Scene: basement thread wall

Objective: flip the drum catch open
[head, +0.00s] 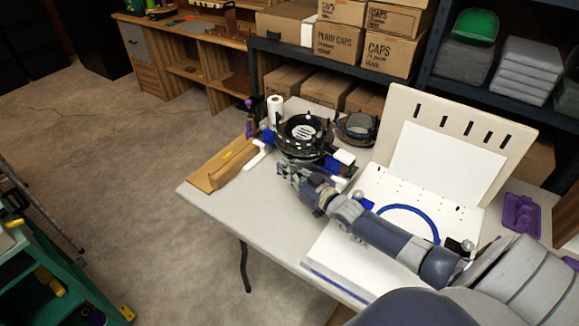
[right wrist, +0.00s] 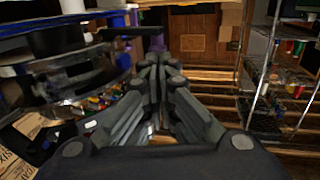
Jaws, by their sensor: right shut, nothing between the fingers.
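A black round drum (head: 304,128) with a pale centre stands at the far left part of the white table, among blue and white parts. Its catch is too small to make out. My right gripper (head: 286,169) is at the near side of the drum, just below it in the head view; I cannot tell whether it touches. In the right wrist view my right gripper (right wrist: 160,62) has its fingers together with nothing between them. A dark, ringed round body, likely the drum (right wrist: 75,75), fills the left of that view, beside the fingers. My left gripper is not in view.
The white table (head: 222,198) has a wooden block (head: 232,168) at its left end. A white roll (head: 274,108) stands behind. A pale slotted board (head: 455,125) rises at the right, near a purple tray (head: 522,212). Shelves with boxes (head: 390,52) stand behind the table.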

